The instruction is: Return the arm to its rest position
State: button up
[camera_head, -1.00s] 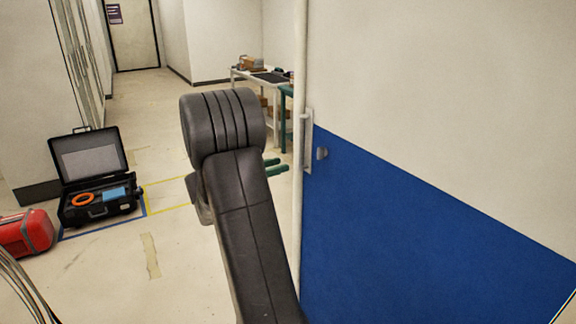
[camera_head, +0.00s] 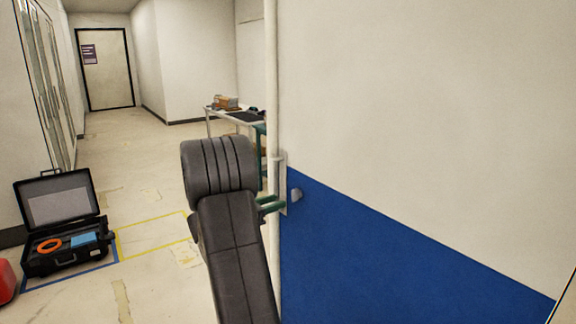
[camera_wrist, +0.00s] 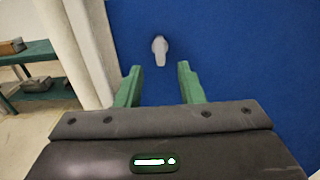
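My arm (camera_head: 238,250) reaches up in front of a door or panel with a blue lower half (camera_head: 390,260). My gripper shows in the wrist view (camera_wrist: 157,84) with its two green fingers apart and nothing between them. Its fingers also show in the head view (camera_head: 270,204), beside the panel's left edge. Beyond the fingertips, a small grey knob or latch (camera_wrist: 160,50) sits on the blue surface. It also shows in the head view (camera_head: 297,194). The fingers appear apart from it. Most of the gripper is hidden behind my arm in the head view.
An open black case (camera_head: 62,230) with an orange ring stands on the floor at the left, next to a red object (camera_head: 5,281). A white table (camera_head: 228,114) stands behind the panel's edge. The corridor floor (camera_head: 130,150) is largely clear towards a far door (camera_head: 105,70).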

jog(key=x, duration=0.6)
jog(key=shift+p, duration=0.4)
jog(key=shift+s+a, duration=0.1)
jog(key=shift+a, duration=0.1)
jog(key=b+v, duration=0.3)
jog(key=v, duration=1.1)
jog(key=w+d+m+b, duration=0.3)
jog(key=w+d+m, duration=0.5)
jog(key=d+m, duration=0.3)
jog(key=shift+w+d+m, duration=0.2)
jog(key=shift+d+m, duration=0.15)
jog(key=shift+m, duration=0.65)
